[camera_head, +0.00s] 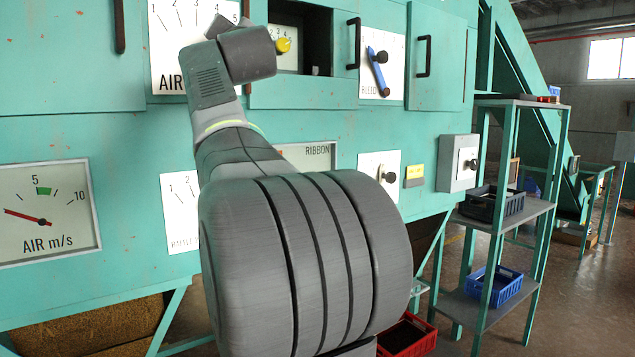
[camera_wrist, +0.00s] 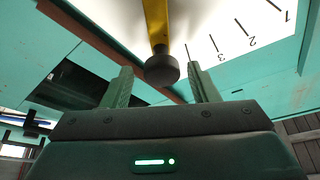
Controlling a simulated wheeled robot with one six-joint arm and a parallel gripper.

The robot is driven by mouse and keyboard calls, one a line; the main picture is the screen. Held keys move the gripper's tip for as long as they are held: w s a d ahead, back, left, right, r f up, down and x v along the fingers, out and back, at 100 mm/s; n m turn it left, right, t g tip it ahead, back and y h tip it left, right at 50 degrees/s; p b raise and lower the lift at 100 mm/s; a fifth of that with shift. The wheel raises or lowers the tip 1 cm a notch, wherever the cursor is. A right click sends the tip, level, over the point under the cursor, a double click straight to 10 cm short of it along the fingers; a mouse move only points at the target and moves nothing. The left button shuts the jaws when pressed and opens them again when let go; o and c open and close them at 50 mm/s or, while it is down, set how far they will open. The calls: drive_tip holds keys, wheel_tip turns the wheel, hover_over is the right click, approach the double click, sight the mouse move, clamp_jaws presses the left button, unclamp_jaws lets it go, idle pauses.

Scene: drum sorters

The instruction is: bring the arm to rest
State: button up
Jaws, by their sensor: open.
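My arm (camera_head: 300,260) rises across the middle of the head view, and its wrist is in front of the teal machine's upper panel. My gripper (camera_wrist: 161,88) is open in the wrist view, its two green fingers apart with nothing clasped. A dark round knob (camera_wrist: 162,69) on a yellow lever (camera_wrist: 156,22) shows between and beyond the fingertips; I cannot tell whether they touch it. The lever lies over a white scale plate (camera_wrist: 230,35) with numbers. In the head view the fingers are hidden by my wrist, which also covers part of the AIR plate (camera_head: 170,45).
An open recess (camera_head: 316,40), dark handles and a blue lever (camera_head: 377,72) are on the panel to the right. An air gauge (camera_head: 42,212) is at left. A shelf rack (camera_head: 500,205) holds a black crate (camera_head: 492,205) and a blue crate (camera_head: 494,285). A red crate (camera_head: 408,338) is low.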

drive_tip(key=shift+p+x, duration=0.35)
drive_tip(key=shift+x, duration=0.6)
drive_tip(key=shift+a+r+p, duration=0.15)
drive_tip(key=shift+r+p, duration=0.2)
drive_tip(key=shift+p, duration=0.1)
drive_tip(key=shift+a+n+p, duration=0.15)
drive_tip(key=shift+n+p, duration=0.2)
drive_tip(key=shift+n, duration=0.15)
drive_tip(key=shift+s+r+n+y+p, duration=0.15)
drive_tip(key=shift+s+n+y+p, duration=0.15)
drive_tip(key=shift+s+y+p, duration=0.15)
drive_tip(key=shift+w+a, duration=0.15)
drive_tip(key=shift+a, duration=0.05)
